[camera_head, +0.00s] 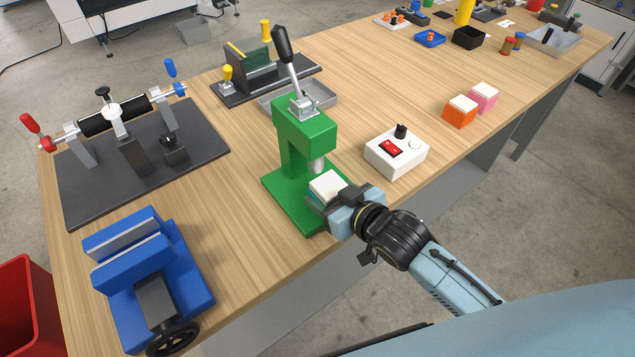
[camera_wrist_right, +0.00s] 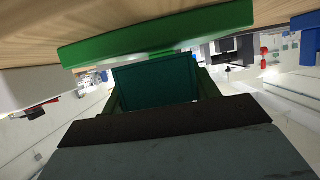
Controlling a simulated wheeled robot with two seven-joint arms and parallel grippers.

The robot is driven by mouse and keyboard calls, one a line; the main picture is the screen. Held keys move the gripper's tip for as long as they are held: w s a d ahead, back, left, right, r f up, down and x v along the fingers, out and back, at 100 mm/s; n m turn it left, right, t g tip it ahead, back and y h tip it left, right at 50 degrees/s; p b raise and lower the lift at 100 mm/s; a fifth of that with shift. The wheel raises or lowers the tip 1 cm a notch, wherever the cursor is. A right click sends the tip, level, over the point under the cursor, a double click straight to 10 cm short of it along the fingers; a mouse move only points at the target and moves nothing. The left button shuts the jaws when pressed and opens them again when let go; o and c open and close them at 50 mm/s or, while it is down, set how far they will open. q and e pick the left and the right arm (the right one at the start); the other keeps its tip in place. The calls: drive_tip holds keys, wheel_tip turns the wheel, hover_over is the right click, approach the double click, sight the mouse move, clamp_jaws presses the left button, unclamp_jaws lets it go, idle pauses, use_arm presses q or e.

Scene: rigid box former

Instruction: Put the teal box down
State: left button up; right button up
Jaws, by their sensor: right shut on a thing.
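The teal box (camera_head: 314,193) with a white top (camera_head: 328,184) is at the base of the green press (camera_head: 303,130), below its ram. My right gripper (camera_head: 336,201) is shut on the box from the front right. In the right wrist view the teal box (camera_wrist_right: 155,82) fills the space between the fingers, close to the green base plate (camera_wrist_right: 155,36). Whether the box touches the plate is hard to tell. My left gripper is not in view.
A white control box (camera_head: 396,153) with a red switch stands right of the press. Orange (camera_head: 460,111) and pink (camera_head: 483,97) boxes sit further right. A blue vise (camera_head: 150,275) is at the front left, and a dark roller fixture (camera_head: 130,150) behind it. Bare wood lies between the vise and press.

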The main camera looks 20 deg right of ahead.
sight(318, 182)
drive_tip(key=w, duration=0.1)
drive_tip(key=w+a, duration=0.1)
drive_tip(key=w, duration=0.1)
drive_tip(key=shift+w+a+r, duration=0.1)
drive_tip(key=shift+w+a, duration=0.05)
drive_tip(key=shift+w, duration=0.1)
drive_tip(key=shift+w+a+f, duration=0.1)
drive_tip(key=shift+w+f, duration=0.1)
drive_tip(key=shift+f, duration=0.2)
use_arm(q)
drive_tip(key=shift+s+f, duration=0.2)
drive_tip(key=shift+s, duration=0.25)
use_arm(e)
drive_tip(key=shift+s, duration=0.15)
drive_tip(key=o, duration=1.1)
drive_tip(key=shift+f, duration=0.1)
drive_tip(key=shift+c, duration=0.2)
drive_tip(key=shift+r, duration=0.2)
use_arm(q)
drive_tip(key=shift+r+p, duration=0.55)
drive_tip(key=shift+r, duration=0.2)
use_arm(e)
drive_tip(key=v, duration=1.2)
